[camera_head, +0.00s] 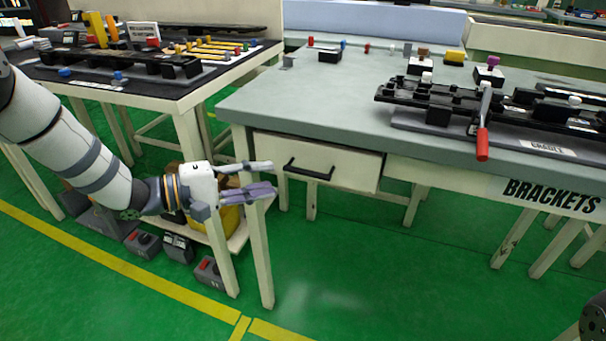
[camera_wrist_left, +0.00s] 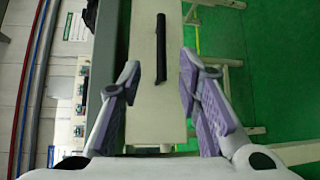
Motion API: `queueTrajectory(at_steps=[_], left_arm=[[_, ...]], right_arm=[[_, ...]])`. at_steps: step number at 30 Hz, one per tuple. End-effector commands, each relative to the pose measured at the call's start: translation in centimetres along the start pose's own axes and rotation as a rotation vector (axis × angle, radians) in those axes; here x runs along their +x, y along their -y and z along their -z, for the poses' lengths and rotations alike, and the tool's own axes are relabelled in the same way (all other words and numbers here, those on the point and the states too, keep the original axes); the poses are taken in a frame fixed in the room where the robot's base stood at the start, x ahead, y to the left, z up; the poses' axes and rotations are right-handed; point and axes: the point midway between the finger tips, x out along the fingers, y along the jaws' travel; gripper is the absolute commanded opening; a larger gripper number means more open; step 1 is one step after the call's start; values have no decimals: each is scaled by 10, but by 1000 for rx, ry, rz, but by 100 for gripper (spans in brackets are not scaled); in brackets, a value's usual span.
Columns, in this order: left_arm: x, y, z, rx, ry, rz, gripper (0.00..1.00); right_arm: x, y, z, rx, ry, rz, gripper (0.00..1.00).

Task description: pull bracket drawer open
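The bracket drawer (camera_head: 345,166) is a cream front under the grey tabletop of the brackets table. It appears shut, flush or nearly so with the table frame. Its black bar handle (camera_head: 310,170) runs across the middle. My left gripper (camera_head: 274,177) is open and empty, a little left of the handle and apart from it. In the left wrist view the handle (camera_wrist_left: 161,50) stands ahead, between the lines of the two open fingers (camera_wrist_left: 160,80) and beyond their tips. Only a dark piece of my right arm shows at the lower right of the head view; its gripper is out of sight.
The grey tabletop (camera_head: 290,95) juts over the drawer. A black fixture with a red-handled lever (camera_head: 482,140) stands on it at the right. A "BRACKETS" label (camera_head: 550,196) marks the apron. Another table's legs (camera_head: 222,255) stand near my left gripper. Green floor before the drawer is clear.

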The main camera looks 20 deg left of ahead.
Motion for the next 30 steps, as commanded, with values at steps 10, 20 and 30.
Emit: queueTrajectory(at_steps=[10,20,30], left_arm=[[83,4,0,-1,1,4,31],[98,2,0,-1,-2,3,31],[98,2,0,-1,-2,3,0]], right_arm=[[13,0,-3,-1,26,-1,40],[14,0,-3,-2,28,-2,40],[14,0,-3,-2,27,-2,40]])
